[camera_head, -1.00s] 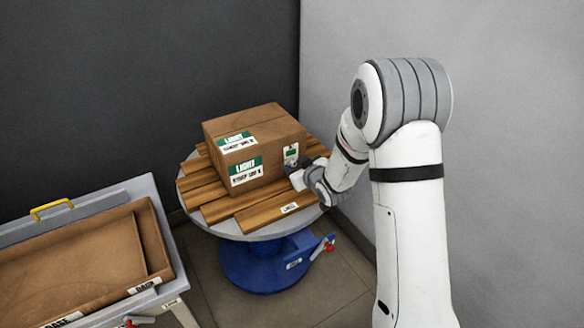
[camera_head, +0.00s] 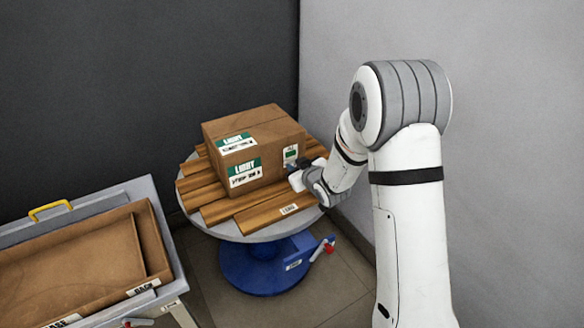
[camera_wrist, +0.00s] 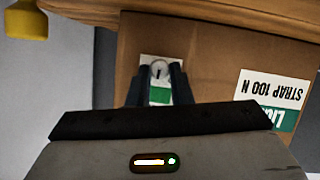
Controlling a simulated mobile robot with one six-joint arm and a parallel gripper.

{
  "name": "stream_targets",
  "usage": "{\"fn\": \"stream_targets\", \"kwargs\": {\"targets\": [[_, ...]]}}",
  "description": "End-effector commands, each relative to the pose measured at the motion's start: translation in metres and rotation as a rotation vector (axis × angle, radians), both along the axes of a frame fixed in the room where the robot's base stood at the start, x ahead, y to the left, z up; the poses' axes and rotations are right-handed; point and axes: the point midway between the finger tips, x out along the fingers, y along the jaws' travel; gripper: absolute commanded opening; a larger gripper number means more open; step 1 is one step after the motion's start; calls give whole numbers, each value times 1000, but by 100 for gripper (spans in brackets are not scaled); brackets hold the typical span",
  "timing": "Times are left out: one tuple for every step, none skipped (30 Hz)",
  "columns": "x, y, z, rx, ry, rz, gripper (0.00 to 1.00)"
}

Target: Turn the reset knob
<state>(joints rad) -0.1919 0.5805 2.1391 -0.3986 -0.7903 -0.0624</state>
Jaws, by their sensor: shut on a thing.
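The reset knob (camera_wrist: 158,69) is a small round pale dial with a dark mark, on a white and green label panel on the side of a cardboard box (camera_head: 262,122). In the wrist view the box appears upside down. My gripper (camera_wrist: 157,72) has its two dark fingers on either side of the knob, shut on it. In the head view my gripper (camera_head: 298,168) is at the box's right-hand side, beside the label panel, and hides part of it. The knob itself is too small to make out there.
The box stands on wooden planks (camera_head: 262,217) on a round grey table (camera_head: 222,222) with a blue base (camera_head: 262,265). A red-tipped lever (camera_head: 329,246) sticks out at its right. A bench with a brown tray (camera_head: 75,270) is at the left. Walls stand close behind and right.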

Motion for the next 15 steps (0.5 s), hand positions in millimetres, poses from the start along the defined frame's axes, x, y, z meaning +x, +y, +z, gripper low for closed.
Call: {"fn": "stream_targets", "kwargs": {"targets": [[0,1,-4,-16,-14,1,0],[0,2,-5,-29,-22,2,0],[0,2,-5,-44,-32,2,0],[0,2,-5,-55,-40,1,0],[-1,2,-4,-65,-46,1,0],[-1,2,-4,-77,-54,3,0],[-1,2,-4,-82,-56,1,0],[-1,2,-3,-87,-60,1,0],[-1,2,-2,-92,-62,2,0],[-1,2,-2,-95,-62,1,0],[-1,2,-1,-95,-62,1,0],[-1,2,-1,-95,-62,1,0],[-1,2,-1,-95,-61,2,0],[-1,2,-1,-95,-61,2,0],[-1,2,-1,-95,-61,2,0]]}}
